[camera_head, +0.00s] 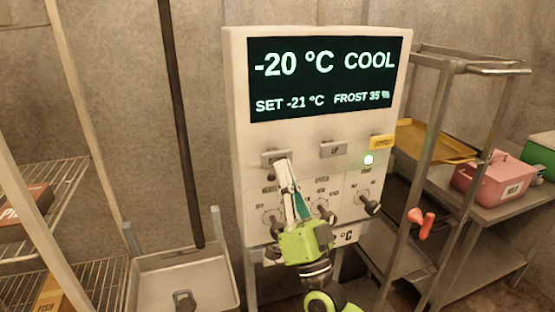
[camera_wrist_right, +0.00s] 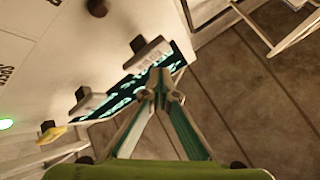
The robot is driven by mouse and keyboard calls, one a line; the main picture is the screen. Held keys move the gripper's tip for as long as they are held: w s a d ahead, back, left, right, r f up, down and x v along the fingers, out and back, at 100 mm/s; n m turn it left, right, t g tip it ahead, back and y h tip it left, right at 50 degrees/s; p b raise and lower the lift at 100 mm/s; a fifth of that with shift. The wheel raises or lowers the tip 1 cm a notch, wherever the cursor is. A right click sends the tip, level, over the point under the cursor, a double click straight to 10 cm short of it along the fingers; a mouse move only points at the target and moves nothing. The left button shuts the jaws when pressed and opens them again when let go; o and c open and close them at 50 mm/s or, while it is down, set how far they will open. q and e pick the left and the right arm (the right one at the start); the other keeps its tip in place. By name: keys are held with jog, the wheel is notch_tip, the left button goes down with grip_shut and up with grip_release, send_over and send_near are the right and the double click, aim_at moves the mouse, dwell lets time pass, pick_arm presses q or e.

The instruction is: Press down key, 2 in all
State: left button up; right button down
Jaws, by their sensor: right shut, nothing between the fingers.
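The down key (camera_head: 270,156) is a grey key at the left of the key row on a pale control panel (camera_head: 237,120). Its label is mostly covered by my right gripper (camera_head: 282,164), whose shut, empty fingertips are at the key's right part. In the right wrist view, the fingertips (camera_wrist_right: 161,88) are close to the same key (camera_wrist_right: 148,54); I cannot tell whether they touch. The up key (camera_head: 332,149) is to its right. The display (camera_head: 325,80) reads -20 °C COOL, SET -21 °C, FROST 35 %. My left gripper is not in view.
A yellow key (camera_head: 382,142) and a lit green lamp (camera_head: 368,160) are at the panel's right. Several knobs, including a right one (camera_head: 368,202), are below the keys. A metal rack (camera_head: 445,110) stands at the right, and wire shelves (camera_head: 75,195) at the left.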

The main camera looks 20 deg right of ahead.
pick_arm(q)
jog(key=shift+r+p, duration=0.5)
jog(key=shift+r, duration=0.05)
pick_arm(e)
jog(key=shift+s+a, duration=0.2)
jog(key=shift+s, duration=2.25)
jog(key=shift+r+n+y, duration=0.1)
jog(key=shift+n+y, duration=0.2)
